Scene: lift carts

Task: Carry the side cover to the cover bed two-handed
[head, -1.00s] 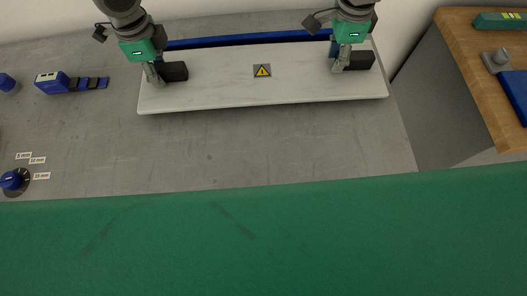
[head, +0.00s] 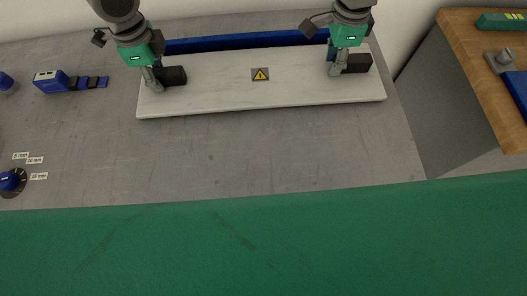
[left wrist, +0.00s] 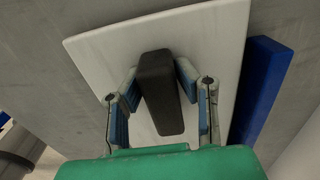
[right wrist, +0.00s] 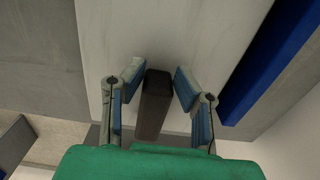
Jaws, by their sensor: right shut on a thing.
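The side cover (head: 215,92) is a long pale panel with a yellow warning sign and a dark handle block near each end. It lies flat over the grey surface in the head view; any gap beneath is unclear. My left gripper (head: 154,78) has its fingers on both sides of the left handle (head: 174,75), also seen in the left wrist view (left wrist: 158,85); whether they press on it is unclear. My right gripper (head: 337,62) is shut on the right handle (head: 357,63), which shows between its fingers in the right wrist view (right wrist: 153,105). I cannot identify the cover bed.
A blue bar (head: 230,42) runs behind the cover. A blue device (head: 52,82) and a knob with labels (head: 12,180) stand at left. A wooden bench (head: 460,50) is at right. The grey surface (head: 250,160) before the cover is clear; green (head: 260,245) fills the foreground.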

